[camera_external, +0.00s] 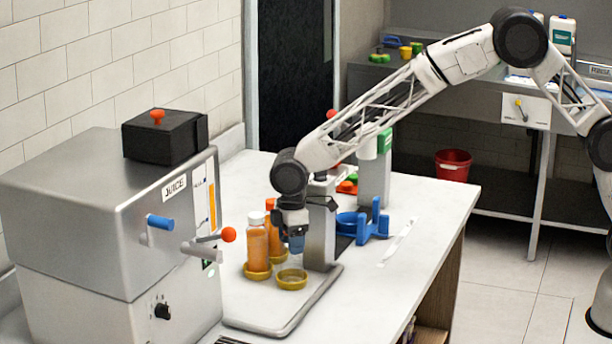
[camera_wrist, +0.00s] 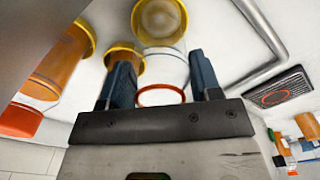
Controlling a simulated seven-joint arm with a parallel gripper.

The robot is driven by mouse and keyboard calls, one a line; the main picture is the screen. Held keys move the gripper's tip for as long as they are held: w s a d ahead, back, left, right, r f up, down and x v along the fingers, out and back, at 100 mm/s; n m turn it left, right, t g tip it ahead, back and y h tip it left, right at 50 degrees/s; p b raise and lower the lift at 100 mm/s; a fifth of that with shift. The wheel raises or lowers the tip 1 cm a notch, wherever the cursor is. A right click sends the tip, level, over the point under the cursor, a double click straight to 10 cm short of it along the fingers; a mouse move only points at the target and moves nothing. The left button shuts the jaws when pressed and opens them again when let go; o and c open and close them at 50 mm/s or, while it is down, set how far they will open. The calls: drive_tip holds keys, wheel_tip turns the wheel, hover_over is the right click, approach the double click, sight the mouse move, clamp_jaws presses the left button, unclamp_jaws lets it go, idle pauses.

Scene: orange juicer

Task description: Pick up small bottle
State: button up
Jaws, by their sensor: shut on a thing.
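A clear, empty-looking small bottle (camera_wrist: 165,72) with a red rim is between the two fingers of my gripper (camera_wrist: 162,88) in the wrist view. Its far end meets a yellow ring holder (camera_wrist: 138,22). I cannot tell whether it is seated in the holder or just above it. In the external view my gripper (camera_external: 293,243) points down over the yellow ring holder (camera_external: 291,279), and the clear bottle is hard to make out there. My gripper is shut on the small bottle.
An orange-filled bottle with a white cap (camera_external: 257,246) stands close left of my gripper, with another orange bottle (camera_external: 274,218) behind it. The silver juicer (camera_external: 75,215) is at left. A grey post (camera_external: 320,235) and blue fixture (camera_external: 368,223) stand right. The counter's right side is mostly clear.

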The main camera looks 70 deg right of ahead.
drive_tip(key=shift+r, duration=0.1)
drive_tip(key=shift+r, duration=0.8)
drive_tip(key=shift+s+r, duration=0.1)
drive_tip(key=shift+r, duration=0.85)
drive_tip(key=s+d, duration=0.1)
drive_tip(key=s, duration=0.4)
drive_tip(key=s+d+r, duration=0.1)
drive_tip(key=s+d, duration=0.1)
drive_tip(key=s, duration=0.3)
drive_tip(key=s+d, duration=0.1)
drive_tip(key=s, duration=0.4)
drive_tip(key=shift+d+r, duration=0.15)
drive_tip(key=shift+d, duration=0.2)
